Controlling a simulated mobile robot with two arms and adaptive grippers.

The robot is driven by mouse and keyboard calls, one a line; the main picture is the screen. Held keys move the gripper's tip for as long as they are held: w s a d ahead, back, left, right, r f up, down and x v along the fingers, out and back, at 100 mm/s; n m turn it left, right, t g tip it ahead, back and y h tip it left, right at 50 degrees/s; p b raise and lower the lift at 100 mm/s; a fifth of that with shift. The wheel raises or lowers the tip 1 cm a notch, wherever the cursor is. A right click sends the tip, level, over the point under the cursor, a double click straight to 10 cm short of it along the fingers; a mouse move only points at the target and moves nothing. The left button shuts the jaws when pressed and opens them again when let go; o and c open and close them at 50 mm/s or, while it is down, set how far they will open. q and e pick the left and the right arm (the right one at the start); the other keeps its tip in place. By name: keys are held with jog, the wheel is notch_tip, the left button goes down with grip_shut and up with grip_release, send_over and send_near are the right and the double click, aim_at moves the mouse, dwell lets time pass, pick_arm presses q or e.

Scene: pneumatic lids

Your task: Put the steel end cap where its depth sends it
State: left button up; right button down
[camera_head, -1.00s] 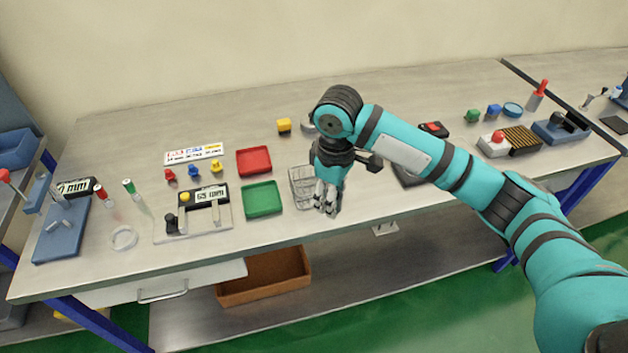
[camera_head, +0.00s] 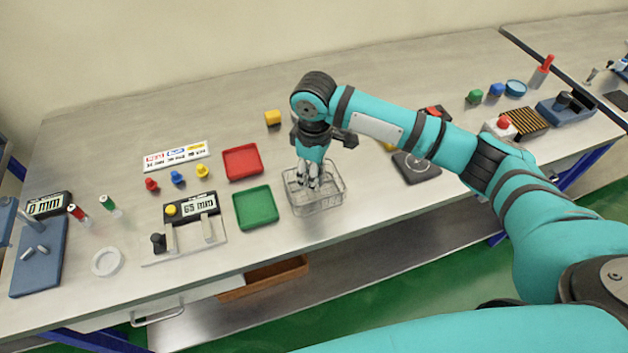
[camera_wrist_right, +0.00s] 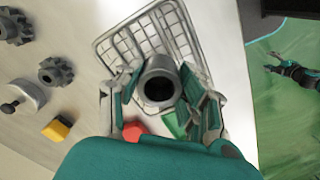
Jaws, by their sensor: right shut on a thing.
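My right gripper (camera_head: 308,183) is shut on the steel end cap, with its fingers over the wire basket (camera_head: 331,205). In the right wrist view the cap (camera_wrist_right: 158,64) is a grey cylinder with a dark round opening facing the camera, between the fingers (camera_wrist_right: 160,92). The basket mesh (camera_wrist_right: 118,42) is behind it; contact cannot be told. A red tray (camera_head: 242,162) and a green tray (camera_head: 256,208) stand left of the basket. A gauge (camera_head: 192,207) reads about 65 mm. What appears to be my left gripper (camera_wrist_right: 290,72) is small at the right wrist view's edge.
A card with coloured words (camera_head: 176,155) lies behind red, blue and yellow knobs (camera_head: 178,177). A blue stand with a display (camera_head: 40,258) and a pale ring (camera_head: 108,261) are at left.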

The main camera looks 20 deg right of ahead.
notch_tip(320, 180, down, 3)
jog(key=shift+w+f, duration=0.1)
jog(key=shift+w, duration=0.05)
jog(key=shift+f+p, duration=0.3)
jog(key=shift+f, duration=0.2)
jog(key=c, duration=1.2)
grip_release()
jog(key=shift+f, duration=0.15)
pick_arm(q)
jog(key=shift+w+r, duration=0.2)
jog(key=shift+w, duration=0.25)
jog(key=shift+w+r, duration=0.2)
jog(key=shift+w, duration=0.25)
pick_arm(e)
jog(key=o, duration=0.4)
jog(key=shift+c, duration=0.2)
notch_tip(320, 180, up, 11)
jog(key=shift+r+b, duration=0.1)
jog(key=shift+b, duration=1.1)
pick_arm(q)
jog(key=shift+w+f, duration=0.2)
jog(key=shift+f, duration=1)
pick_arm(e)
jog(key=shift+r, duration=0.55)
